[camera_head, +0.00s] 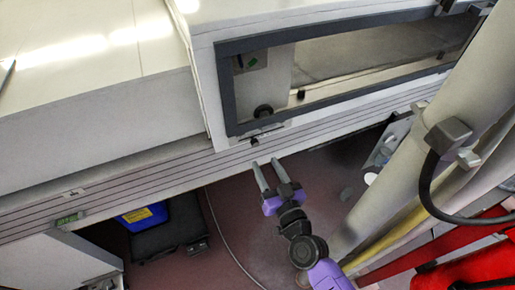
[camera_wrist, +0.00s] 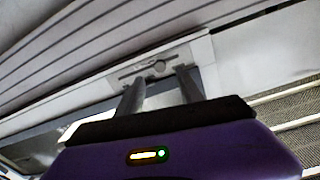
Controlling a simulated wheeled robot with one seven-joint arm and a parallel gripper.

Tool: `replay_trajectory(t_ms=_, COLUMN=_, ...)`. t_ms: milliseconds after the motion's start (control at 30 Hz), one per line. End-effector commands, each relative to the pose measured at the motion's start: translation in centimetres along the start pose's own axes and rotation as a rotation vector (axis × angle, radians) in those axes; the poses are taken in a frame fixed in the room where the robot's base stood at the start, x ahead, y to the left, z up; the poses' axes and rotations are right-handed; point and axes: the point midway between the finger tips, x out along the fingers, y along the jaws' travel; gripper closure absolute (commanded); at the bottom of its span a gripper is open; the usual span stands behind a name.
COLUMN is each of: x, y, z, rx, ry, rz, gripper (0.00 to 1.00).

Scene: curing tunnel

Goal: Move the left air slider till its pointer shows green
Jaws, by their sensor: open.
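A small plate with a slot and a small knob, which looks like the air slider (camera_wrist: 158,68), shows in the wrist view beyond my fingers. In the head view a small dark knob (camera_head: 255,141) sits on the ledge under the window frame's lower left corner, likely the same slider. My gripper (camera_head: 264,162) is open and empty just below that knob, apart from it. In the wrist view my two fingers (camera_wrist: 158,78) point at the plate, with the knob between them in the picture. A small green patch (camera_head: 252,62) shows behind the window. I cannot make out a pointer.
The dark window frame (camera_head: 228,90) and the ribbed ledge (camera_head: 130,174) run across above my gripper. A pale column (camera_head: 425,130) with a black cable stands at the right. A dark case (camera_head: 170,228) lies below left. A thin cable crosses the reddish floor.

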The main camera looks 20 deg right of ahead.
Motion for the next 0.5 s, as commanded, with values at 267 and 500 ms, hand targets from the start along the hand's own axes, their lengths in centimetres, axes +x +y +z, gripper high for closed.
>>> replay_trajectory(t_ms=267, x=4.0, y=-0.1, z=-0.1, rx=0.0, ry=0.003, rz=-0.001, gripper=0.56)
replay_trajectory(t_ms=500, x=6.8, y=-0.1, z=0.0, rx=0.0, ry=0.001, rz=-0.001, gripper=0.56)
